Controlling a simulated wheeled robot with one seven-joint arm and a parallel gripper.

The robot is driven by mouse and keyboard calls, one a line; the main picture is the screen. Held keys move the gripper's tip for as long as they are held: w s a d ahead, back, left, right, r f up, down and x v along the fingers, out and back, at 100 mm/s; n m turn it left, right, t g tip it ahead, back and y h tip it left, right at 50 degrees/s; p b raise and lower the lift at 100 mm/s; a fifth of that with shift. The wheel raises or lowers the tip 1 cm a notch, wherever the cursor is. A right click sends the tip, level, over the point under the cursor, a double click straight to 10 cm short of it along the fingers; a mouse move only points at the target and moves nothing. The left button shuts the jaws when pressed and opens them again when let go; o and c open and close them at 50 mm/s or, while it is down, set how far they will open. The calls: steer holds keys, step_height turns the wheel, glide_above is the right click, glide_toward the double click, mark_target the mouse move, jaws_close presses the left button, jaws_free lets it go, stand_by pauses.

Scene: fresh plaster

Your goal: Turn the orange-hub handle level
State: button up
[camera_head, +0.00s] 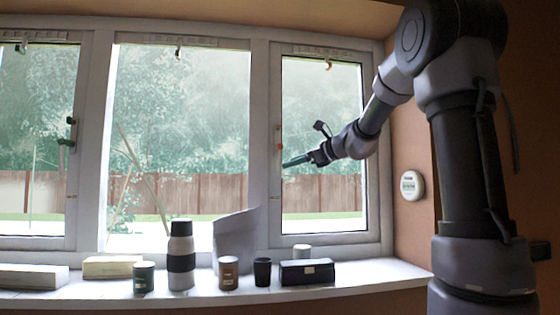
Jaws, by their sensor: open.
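A small handle with an orange hub (278,147) is on the white post at the left side of the right window. Its dark part stands above the hub, so it looks about upright, but it is small and faint. My gripper (287,163) reaches in from the right with its teal fingers pointing left. The fingertips are a little below and to the right of the hub and look apart from it. The gripper is open and holds nothing that I can see; the gap between the fingers is hard to make out from the side.
A small orange fitting (328,64) hangs at the right window's top. The sill (385,276) bears a bottle (181,250), a dark box (307,272), cups and jars. A round white device (412,185) is on the right wall.

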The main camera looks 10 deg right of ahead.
mark_target(280, 165)
steer(key=w+d+r+m+t, duration=0.35)
steer(key=w+m, duration=0.25)
steer(key=w, duration=0.2)
steer(key=shift+g, duration=0.35)
steer(key=x, duration=0.6)
steer(key=f+x, duration=0.1)
steer(key=x, duration=0.3)
steer(key=shift+w+d, duration=0.2)
steer(key=shift+w, duration=0.05)
jaws_close()
